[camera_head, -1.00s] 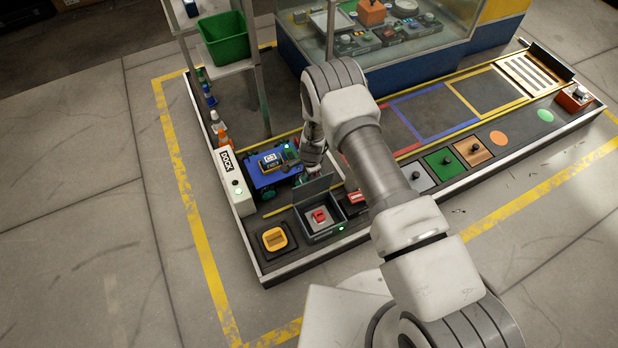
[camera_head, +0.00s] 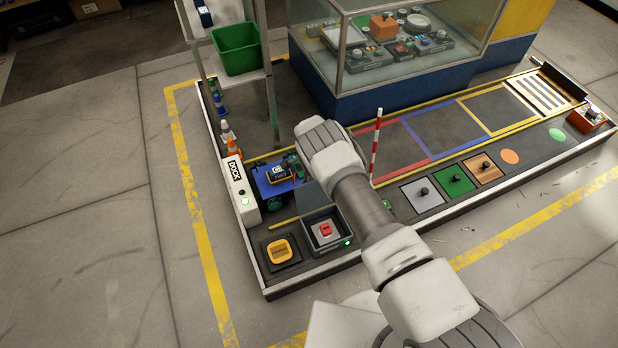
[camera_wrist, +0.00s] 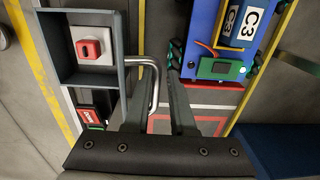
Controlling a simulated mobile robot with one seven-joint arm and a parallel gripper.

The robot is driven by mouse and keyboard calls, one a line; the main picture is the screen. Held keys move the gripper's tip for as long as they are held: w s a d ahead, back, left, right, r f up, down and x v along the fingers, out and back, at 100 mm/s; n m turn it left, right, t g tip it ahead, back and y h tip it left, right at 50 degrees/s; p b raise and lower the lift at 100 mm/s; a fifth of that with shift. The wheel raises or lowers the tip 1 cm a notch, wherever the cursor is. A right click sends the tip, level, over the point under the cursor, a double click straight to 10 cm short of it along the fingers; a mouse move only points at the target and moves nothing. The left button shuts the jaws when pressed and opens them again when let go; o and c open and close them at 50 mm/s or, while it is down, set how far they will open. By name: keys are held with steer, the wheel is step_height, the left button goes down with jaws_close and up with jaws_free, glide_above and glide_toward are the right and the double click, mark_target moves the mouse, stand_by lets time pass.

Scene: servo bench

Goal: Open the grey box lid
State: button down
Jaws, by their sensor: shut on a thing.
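The grey box (camera_head: 345,246) stands near the front of the bench, with a red button on a pale base (camera_head: 325,230) inside it. Its lid (camera_head: 312,199) stands raised at the box's back edge, and the inside is uncovered. In the wrist view the box (camera_wrist: 52,55) is at left, with the red button (camera_wrist: 90,49) showing, and the lid (camera_wrist: 117,55) is seen nearly edge-on. My gripper (camera_wrist: 160,85) is shut on the lid's bent metal handle (camera_wrist: 154,72), to the right of the lid. In the head view my arm hides much of the gripper.
A blue cart (camera_head: 273,181) carrying a C3 block stands behind the box. A red-and-white pole (camera_head: 376,150) stands right of my wrist.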

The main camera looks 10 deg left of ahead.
steer(key=shift+w+a+r, duration=0.2)
steer(key=shift+w+a, duration=0.25)
steer(key=shift+w, duration=0.05)
steer(key=shift+w+a+r, duration=0.2)
steer(key=shift+w+a, duration=0.25)
steer(key=c, duration=0.9)
jaws_free()
steer(key=r+p, duration=0.2)
steer(key=r, duration=0.3)
steer(key=s+r+p, duration=0.1)
steer(key=r+p, duration=0.1)
steer(key=r, duration=0.4)
steer(key=d+r+p, duration=0.1)
steer(key=r+p, duration=0.1)
steer(key=r, duration=0.3)
steer(key=shift+s+d+r+p, duration=0.1)
steer(key=shift+s+r+p, duration=0.1)
steer(key=shift+r+p, duration=0.15)
